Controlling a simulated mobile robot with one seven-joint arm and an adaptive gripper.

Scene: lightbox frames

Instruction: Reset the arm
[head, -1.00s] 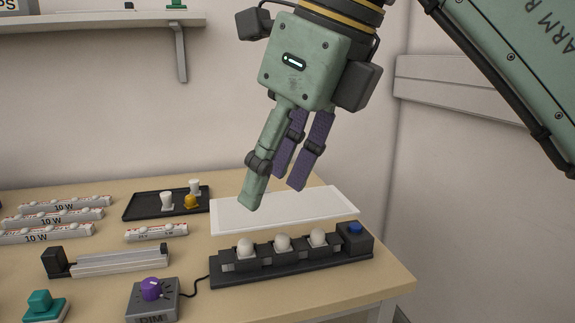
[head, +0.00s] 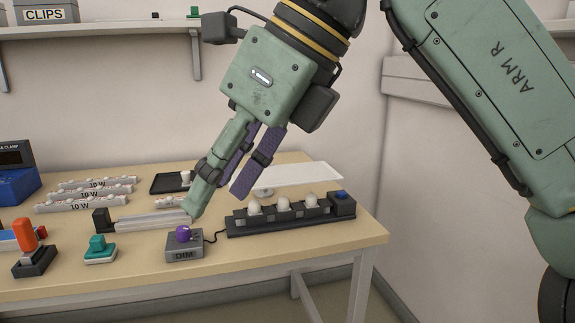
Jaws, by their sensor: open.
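My gripper (head: 215,203) shows in the head view, pointing down and to the left over the workbench (head: 330,242). Its green finger and purple fingers are spread apart, and I see nothing held between them. The green fingertip appears just above the purple knob of the grey DIM box (head: 184,247); I cannot tell how far apart they are. The fingers hide part of the black tray (head: 168,183) and of the grey clamp rail (head: 150,222).
A black strip with several white bulbs (head: 290,217) and a blue button lies right of the gripper. A white panel (head: 300,177) is behind it. Several 10 W bars (head: 85,195), a teal button (head: 100,250) and an orange-handled switch (head: 28,245) are at left. A shelf (head: 110,28) hangs above.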

